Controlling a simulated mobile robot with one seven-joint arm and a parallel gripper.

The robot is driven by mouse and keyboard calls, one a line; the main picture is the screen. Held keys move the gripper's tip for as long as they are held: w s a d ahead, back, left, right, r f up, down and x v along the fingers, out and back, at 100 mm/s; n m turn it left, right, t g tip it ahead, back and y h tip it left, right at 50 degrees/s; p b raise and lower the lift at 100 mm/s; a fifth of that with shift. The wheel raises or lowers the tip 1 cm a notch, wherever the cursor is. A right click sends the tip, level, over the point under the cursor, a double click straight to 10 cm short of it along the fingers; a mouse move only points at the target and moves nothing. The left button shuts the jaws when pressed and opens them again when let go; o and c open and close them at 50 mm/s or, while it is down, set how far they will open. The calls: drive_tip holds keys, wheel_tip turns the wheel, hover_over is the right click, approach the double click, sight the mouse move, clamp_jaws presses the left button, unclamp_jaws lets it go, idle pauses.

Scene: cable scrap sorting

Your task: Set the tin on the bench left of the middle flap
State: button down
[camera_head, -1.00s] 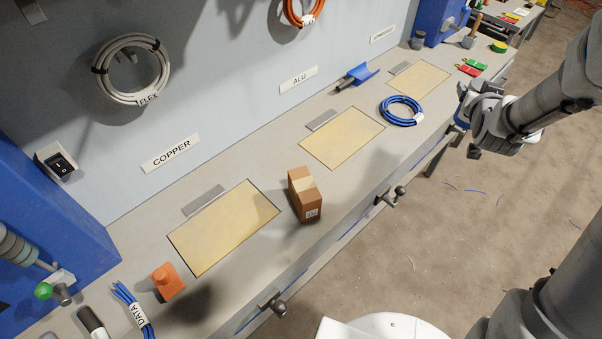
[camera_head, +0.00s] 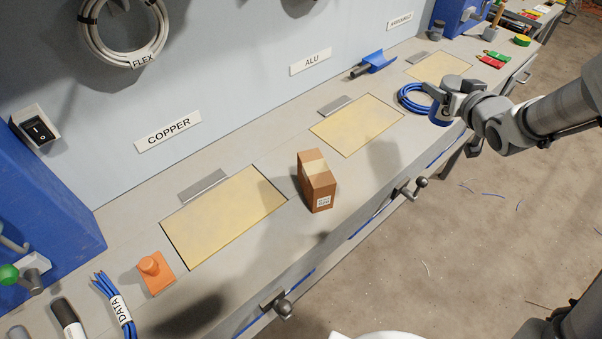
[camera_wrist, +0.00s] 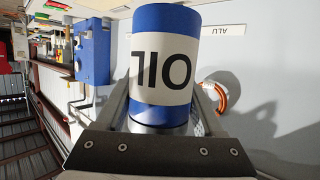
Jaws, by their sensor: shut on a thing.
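The tin (camera_wrist: 165,60) is a blue can with a white band reading OIL. My gripper (camera_wrist: 160,115) is shut on it, one finger on each side, in the wrist view. In the head view the tin (camera_head: 439,113) hangs from my gripper (camera_head: 456,92) near the bench's front edge, beside the blue cable coil, and is partly hidden by the gripper. The middle flap (camera_head: 356,125) is a yellow panel below the ALU sign. A brown cardboard box (camera_head: 317,182) stands on the bench (camera_head: 245,262) left of this flap.
The left flap (camera_head: 225,215) lies below the COPPER sign, the far flap (camera_head: 438,67) to the right. An orange knobbed block (camera_head: 156,275) sits at left. Bare bench surrounds the box.

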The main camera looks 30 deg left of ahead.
drive_tip(key=shift+s+a+f+n+g+y+b, duration=1)
drive_tip(key=shift+a+f+b, duration=1.7)
drive_tip(key=shift+a+f, duration=1)
drive_tip(key=shift+s+a+f+n+g+y+b, duration=0.7)
drive_tip(key=shift+s+a+f+b, duration=0.55)
drive_tip(key=shift+a+f+b, duration=1.95)
drive_tip(key=shift+s+a+f+n+g+y+b, duration=0.85)
drive_tip(key=shift+a+f+b, duration=1.3)
drive_tip(key=shift+a+f, duration=2.05)
drive_tip(key=shift+s+d+f+t, duration=0.25)
drive_tip(key=shift+d+f+t, duration=0.1)
drive_tip(key=shift+d+f, duration=0.25)
drive_tip(key=shift+f, duration=0.15)
drive_tip(key=shift+c, duration=1.4)
unclamp_jaws()
